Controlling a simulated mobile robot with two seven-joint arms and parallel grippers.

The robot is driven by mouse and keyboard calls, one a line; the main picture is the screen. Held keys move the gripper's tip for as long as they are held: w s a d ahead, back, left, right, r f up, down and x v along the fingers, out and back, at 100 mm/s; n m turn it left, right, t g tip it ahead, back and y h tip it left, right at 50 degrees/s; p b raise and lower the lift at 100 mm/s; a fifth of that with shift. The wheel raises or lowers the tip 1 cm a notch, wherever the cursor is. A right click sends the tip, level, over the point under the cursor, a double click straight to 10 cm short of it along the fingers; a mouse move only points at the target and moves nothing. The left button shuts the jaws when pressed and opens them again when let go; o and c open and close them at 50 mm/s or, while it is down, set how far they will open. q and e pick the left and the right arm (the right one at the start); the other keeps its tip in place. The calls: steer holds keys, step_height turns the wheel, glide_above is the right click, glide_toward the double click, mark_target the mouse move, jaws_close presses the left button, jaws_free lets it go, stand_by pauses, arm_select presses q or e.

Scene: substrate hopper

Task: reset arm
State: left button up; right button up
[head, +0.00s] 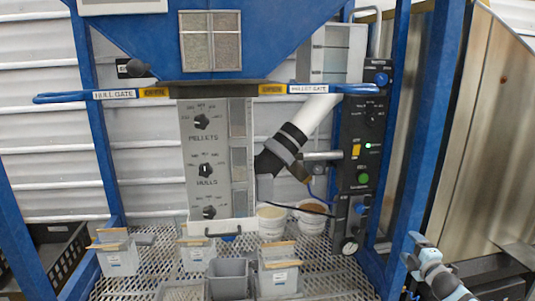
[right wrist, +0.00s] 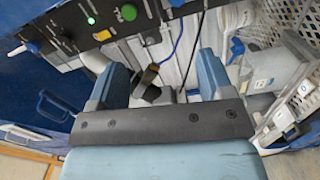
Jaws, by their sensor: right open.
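My right gripper (head: 411,250) is at the lower right of the head view, just right of the hopper's blue frame. Its light blue fingers also show in the right wrist view (right wrist: 160,78), spread apart with nothing held between them. Beyond the fingers, a dark pipe fitting (right wrist: 150,85) and a blue cable show at a distance. My left gripper is not in either view.
The blue hopper (head: 265,50) has a control panel (head: 205,150) with black knobs and a dark switch box (head: 363,140) at right. Grey bins (head: 228,280) and white buckets (head: 271,222) stand on a mesh shelf (head: 335,275). A black crate (head: 60,255) is at lower left.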

steer(key=d, duration=0.4)
steer(key=s+a+f+m+g, duration=0.2)
steer(key=s+a+f, duration=0.2)
steer(key=s+f, duration=0.4)
steer(key=s+a+f+m+g, duration=0.1)
steer(key=s+a+f+m, duration=0.1)
steer(key=s+a+f, duration=0.5)
steer(key=s+a+f+m+g, duration=0.1)
steer(key=s+a+m+g, duration=0.2)
steer(key=s, duration=1.2)
steer(key=s+a+f+m+g, duration=0.2)
steer(key=s+a+m, duration=0.15)
steer(key=s, duration=1.15)
steer(key=w+a+r+m+y, duration=0.15)
steer(key=a+m, duration=0.35)
steer(key=a, duration=0.7)
arm_select(q)
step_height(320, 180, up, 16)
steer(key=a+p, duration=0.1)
steer(key=p, duration=1.8)
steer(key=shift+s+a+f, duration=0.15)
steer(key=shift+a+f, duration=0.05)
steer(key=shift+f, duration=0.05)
arm_select(e)
step_height(320, 180, up, 15)
steer(key=d+t, duration=0.1)
steer(key=shift+s+d+r, duration=0.15)
steer(key=shift+s+d, duration=0.05)
steer(key=shift+s, duration=0.15)
